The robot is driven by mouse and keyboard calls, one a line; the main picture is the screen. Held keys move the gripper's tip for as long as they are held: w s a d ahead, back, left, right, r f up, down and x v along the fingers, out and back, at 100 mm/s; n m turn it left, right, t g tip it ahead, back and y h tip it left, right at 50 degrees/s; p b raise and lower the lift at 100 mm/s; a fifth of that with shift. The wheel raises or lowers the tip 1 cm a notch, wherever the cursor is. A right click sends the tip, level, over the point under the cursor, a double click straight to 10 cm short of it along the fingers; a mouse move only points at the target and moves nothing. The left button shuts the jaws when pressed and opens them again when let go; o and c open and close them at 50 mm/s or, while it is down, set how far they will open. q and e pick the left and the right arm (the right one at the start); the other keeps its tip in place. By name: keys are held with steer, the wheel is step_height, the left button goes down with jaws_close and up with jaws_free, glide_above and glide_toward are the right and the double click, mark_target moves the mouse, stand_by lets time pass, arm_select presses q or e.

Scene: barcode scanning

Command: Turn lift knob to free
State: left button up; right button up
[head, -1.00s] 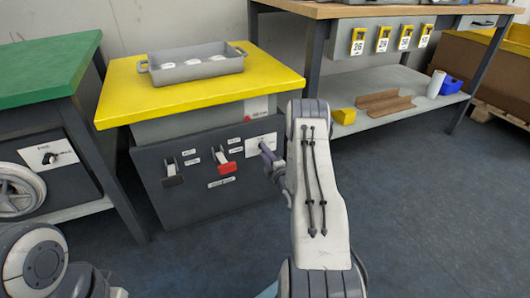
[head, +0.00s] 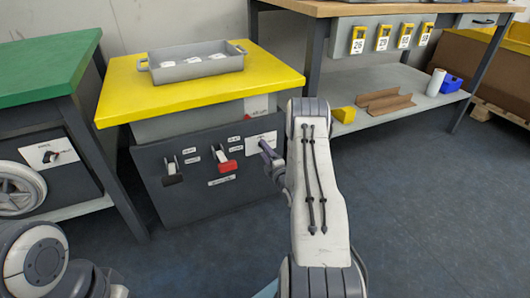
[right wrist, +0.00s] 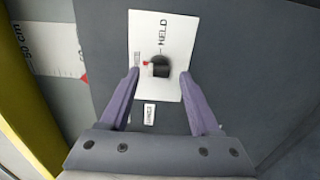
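The lift knob (right wrist: 160,67) is a small dark knob on a white plate (right wrist: 146,28) marked HELD, on the dark grey front of the yellow-topped unit. A red mark shows at its left side in the right wrist view. My right gripper (right wrist: 160,74) is open, with one purple finger on each side of the knob; I cannot tell whether they touch it. In the head view the right gripper (head: 267,151) is in front of the white plate (head: 260,141) and hides the knob. My left gripper is out of view.
A black-handled lever (head: 172,178) and a red-handled lever (head: 226,166) are on the same panel, left of the plate. A grey tray (head: 200,72) stands on the yellow top (head: 120,100). A green table (head: 40,75) is at left. The floor at right is clear.

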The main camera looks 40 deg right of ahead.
steer(key=shift+s+r, duration=0.1)
steer(key=p+v, duration=0.4)
steer(key=v, duration=0.6)
steer(key=shift+p, duration=0.4)
steer(key=shift+s+a, duration=0.1)
steer(key=shift+a, duration=0.05)
